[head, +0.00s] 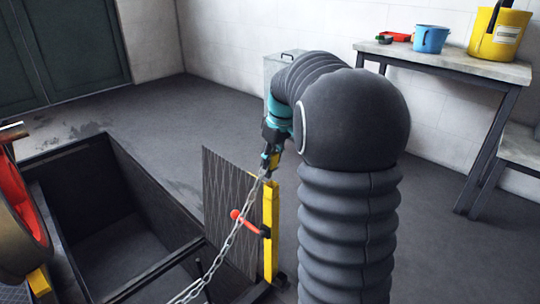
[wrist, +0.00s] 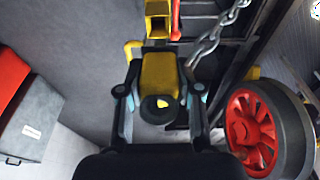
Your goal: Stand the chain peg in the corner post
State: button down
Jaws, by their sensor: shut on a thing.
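My gripper (head: 270,154) is shut on the chain peg, a short yellow piece with a dark round end (wrist: 158,72). In the wrist view the peg sits between the two fingers of my gripper (wrist: 157,90). A steel chain (head: 232,235) hangs from near the peg down to the lower left; it also shows in the wrist view (wrist: 208,42). The yellow corner post (head: 270,232) stands upright right below my gripper in the head view. The peg is close above the post's top; I cannot tell whether they touch. A yellow part (wrist: 158,22) is beyond the peg.
A dark open pit (head: 130,200) lies left of the post, with a grey panel (head: 228,195) beside it. A red lever (head: 243,222) sticks out at the post. A red wheel (wrist: 252,130) is at the wrist view's right. A bench (head: 450,64) stands at back right.

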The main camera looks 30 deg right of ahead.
aim_at(270, 177)
jog(key=shift+s+f+b, duration=0.15)
jog(key=shift+f+b, duration=1.3)
jog(key=shift+f, duration=0.45)
jog(key=shift+s+f+b, duration=0.25)
jog(key=shift+f+b, duration=0.3)
jog(key=shift+f, duration=0.2)
jog(key=shift+s+f, duration=0.1)
jog(key=shift+f, duration=0.15)
jog(key=c, duration=1.5)
grip_release()
jog(key=shift+w+f, duration=0.25)
jog(key=shift+f, duration=0.2)
jog(key=o, duration=0.4)
jog(key=shift+w+f, duration=0.45)
jog(key=shift+f, duration=0.2)
jog(key=shift+w+f, duration=0.15)
jog(key=shift+s+r+b, duration=0.3)
jog(key=shift+r, duration=0.2)
jog(key=shift+s+r, duration=0.15)
jog(key=shift+s, duration=0.05)
jog(key=shift+c, duration=0.6)
jog(key=shift+r, duration=0.1)
jog(key=shift+c, duration=0.3)
